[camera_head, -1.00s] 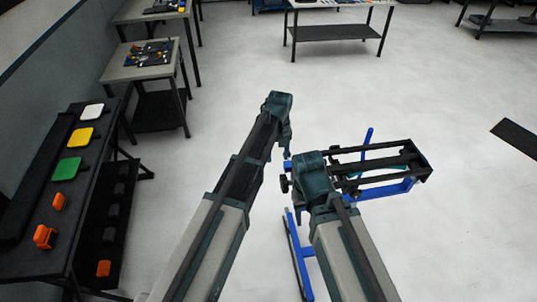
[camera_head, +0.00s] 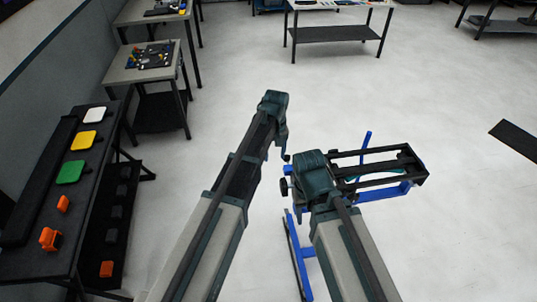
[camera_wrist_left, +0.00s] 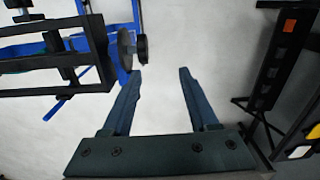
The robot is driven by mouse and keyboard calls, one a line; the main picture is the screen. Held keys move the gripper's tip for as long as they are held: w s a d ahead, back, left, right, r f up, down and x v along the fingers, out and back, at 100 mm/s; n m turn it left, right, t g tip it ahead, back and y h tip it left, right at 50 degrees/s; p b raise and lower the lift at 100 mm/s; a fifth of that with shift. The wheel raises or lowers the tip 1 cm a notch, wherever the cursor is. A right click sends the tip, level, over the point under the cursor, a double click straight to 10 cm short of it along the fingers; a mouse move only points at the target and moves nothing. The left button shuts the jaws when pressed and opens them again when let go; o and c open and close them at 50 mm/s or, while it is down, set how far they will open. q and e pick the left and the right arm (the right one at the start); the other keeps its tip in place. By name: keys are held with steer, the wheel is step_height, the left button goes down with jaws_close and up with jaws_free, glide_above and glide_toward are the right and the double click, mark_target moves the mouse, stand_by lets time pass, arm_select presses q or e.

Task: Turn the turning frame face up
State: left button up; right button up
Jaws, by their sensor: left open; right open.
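The turning frame (camera_head: 409,186) has a blue stand and black rails, and stands right of centre in the head view. Its left end has a round black knob (camera_head: 284,187). In the left wrist view the frame (camera_wrist_left: 40,62) fills the upper left, with a grey and black wheel (camera_wrist_left: 126,48) at its end. My left gripper (camera_wrist_left: 160,74) is open and empty, its fingertips just below and right of that wheel, apart from it in the picture. My right gripper (camera_head: 312,172) is over the left part of the frame; its fingers are hidden behind its wrist. Which face is up is unclear.
A black bench (camera_head: 30,262) on the left holds white, yellow, green and orange pieces. Small grey tables (camera_head: 118,74) stand behind it. Another table (camera_head: 335,35) is at the back. The pale floor (camera_head: 450,100) around the frame is mostly clear.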

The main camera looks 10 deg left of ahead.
arm_select(q)
steer(key=r+p, duration=0.1)
steer(key=a+r+p, duration=0.1)
steer(key=r, duration=0.1)
steer(key=r+p, duration=0.1)
steer(key=shift+s+a+r, duration=0.1)
steer(key=shift+a+r, duration=0.15)
steer(key=shift+a, duration=0.15)
